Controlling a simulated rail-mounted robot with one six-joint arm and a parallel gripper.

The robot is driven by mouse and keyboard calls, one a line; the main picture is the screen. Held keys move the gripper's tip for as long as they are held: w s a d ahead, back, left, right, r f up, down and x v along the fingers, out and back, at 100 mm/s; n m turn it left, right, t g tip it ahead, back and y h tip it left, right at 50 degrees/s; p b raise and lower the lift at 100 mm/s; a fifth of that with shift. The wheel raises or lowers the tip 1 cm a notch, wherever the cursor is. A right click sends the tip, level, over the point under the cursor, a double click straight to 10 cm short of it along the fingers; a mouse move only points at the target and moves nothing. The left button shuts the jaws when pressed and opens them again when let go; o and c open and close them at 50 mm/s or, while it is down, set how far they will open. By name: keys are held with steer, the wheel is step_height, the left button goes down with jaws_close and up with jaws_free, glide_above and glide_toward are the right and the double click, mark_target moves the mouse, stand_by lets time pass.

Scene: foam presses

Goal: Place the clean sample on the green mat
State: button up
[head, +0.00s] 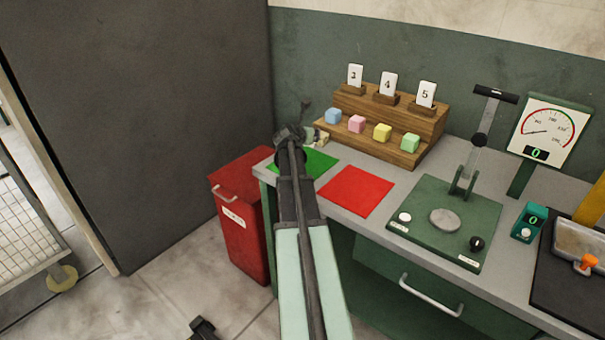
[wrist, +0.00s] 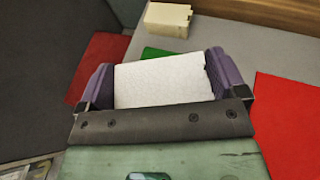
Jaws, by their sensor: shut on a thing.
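My gripper (wrist: 160,64) is shut on a white foam block (wrist: 160,84). The block sits between the two purple fingers, and its visible face looks plain and unmarked. In the head view my gripper (head: 300,135) is over the back left of the bench, beside the far edge of the green mat (head: 318,162). My arm covers part of that mat. A strip of the green mat also shows behind the held block in the wrist view (wrist: 160,54). I cannot tell the height of the block above the mat.
A cream block (wrist: 167,20) lies on the bench beyond my gripper. A red mat (head: 356,191) lies right of the green one. A wooden rack (head: 405,112) with coloured cubes and number cards stands behind. A green press (head: 445,222) is to the right, a red bin (head: 240,240) left.

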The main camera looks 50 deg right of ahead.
step_height(320, 180, down, 9)
steer(key=b, duration=0.6)
steer(key=shift+r, duration=0.25)
steer(key=shift+f, duration=0.3)
steer(key=o, duration=0.6)
steer(key=shift+r, duration=0.45)
steer(key=p+v, duration=0.4)
steer(key=v, duration=0.8)
steer(key=shift+p, duration=0.4)
steer(key=shift+f, duration=0.1)
